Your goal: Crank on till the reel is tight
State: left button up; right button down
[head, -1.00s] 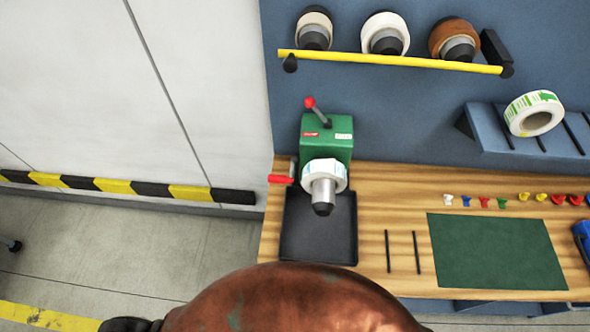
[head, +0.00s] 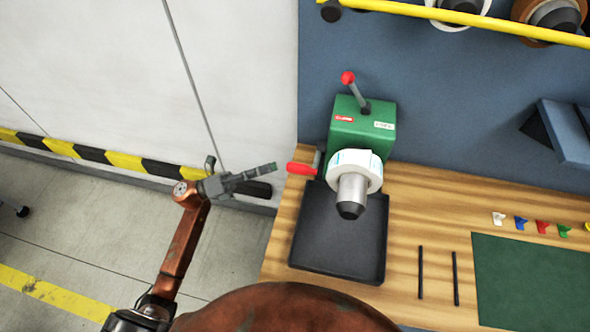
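The green label rewinder (head: 345,118) stands at the back left of the wooden bench. A white label reel (head: 343,160) sits on its grey spindle (head: 352,190), which points toward me. The crank's red handle (head: 301,168) sticks out to the left of the reel. A lever with a red knob (head: 348,78) rises from the rewinder's top. My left gripper (head: 274,168) points right, with its tip just left of the red handle and apparently apart from it. Its fingers overlap from this side, so its opening is unclear. My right gripper is out of view.
A black tray (head: 335,250) lies below the spindle. Two dark rods (head: 456,278) and a green mat (head: 530,270) lie to the right, with several coloured clips behind. A yellow rail (head: 460,18) with rolls is above.

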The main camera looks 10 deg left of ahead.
aim_at(294, 168)
pick_arm(q)
jog(key=d+r+m, duration=0.1)
jog(key=d, duration=0.1)
jog(key=d+r+g, duration=0.1)
jog(key=d, duration=0.2)
jog(key=d+r+m+g, duration=0.1)
jog(key=d, duration=0.1)
jog(key=shift+d+m+h, duration=0.2)
jog(key=shift+m+h, duration=0.1)
jog(key=shift+w+d+r, duration=0.15)
jog(key=shift+d, duration=0.4)
jog(key=shift+c, duration=0.6)
grip_shut()
